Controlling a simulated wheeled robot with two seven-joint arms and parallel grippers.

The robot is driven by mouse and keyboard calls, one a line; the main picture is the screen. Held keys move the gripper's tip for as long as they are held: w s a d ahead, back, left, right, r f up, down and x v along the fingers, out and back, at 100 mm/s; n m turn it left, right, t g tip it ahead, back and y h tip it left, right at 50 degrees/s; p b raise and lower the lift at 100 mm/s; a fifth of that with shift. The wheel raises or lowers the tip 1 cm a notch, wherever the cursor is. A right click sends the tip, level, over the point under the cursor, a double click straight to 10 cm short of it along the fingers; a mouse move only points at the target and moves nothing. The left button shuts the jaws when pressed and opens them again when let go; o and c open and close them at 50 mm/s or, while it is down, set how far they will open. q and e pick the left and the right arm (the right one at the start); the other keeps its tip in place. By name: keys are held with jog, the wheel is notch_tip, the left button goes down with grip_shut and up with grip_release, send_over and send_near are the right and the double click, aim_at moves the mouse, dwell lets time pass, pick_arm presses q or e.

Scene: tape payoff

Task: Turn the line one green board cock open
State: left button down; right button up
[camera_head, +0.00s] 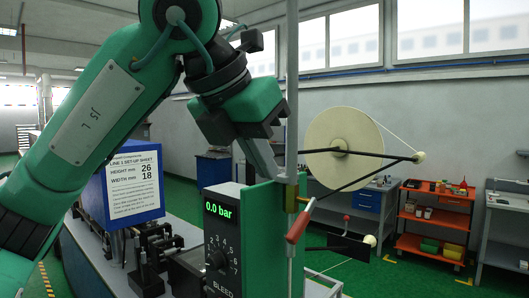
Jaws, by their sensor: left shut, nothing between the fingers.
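The green board (262,240) stands upright beside the black panel. A grey vertical pipe (292,80) runs in front of it. The brass cock (291,198) sits on this pipe. My left gripper (286,178) is shut and empty. It reaches down from the upper left, and its tips are just above the cock in the picture. I cannot tell whether they touch the pipe or cock. My right gripper is out of view.
The black panel (222,235) reads 0.0 bar above a BLEED dial. A blue box (130,190) with a set-up sheet stands left. A cream tape reel (343,148) with black arms is right of the pipe. An orange cart (435,220) stands further back.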

aim_at(297, 224)
pick_arm(q)
jog(key=p+x, duration=0.4)
jog(key=x, duration=0.7)
jog(key=shift+p, duration=0.35)
jog(key=shift+d, duration=0.1)
jog(key=shift+f, duration=0.1)
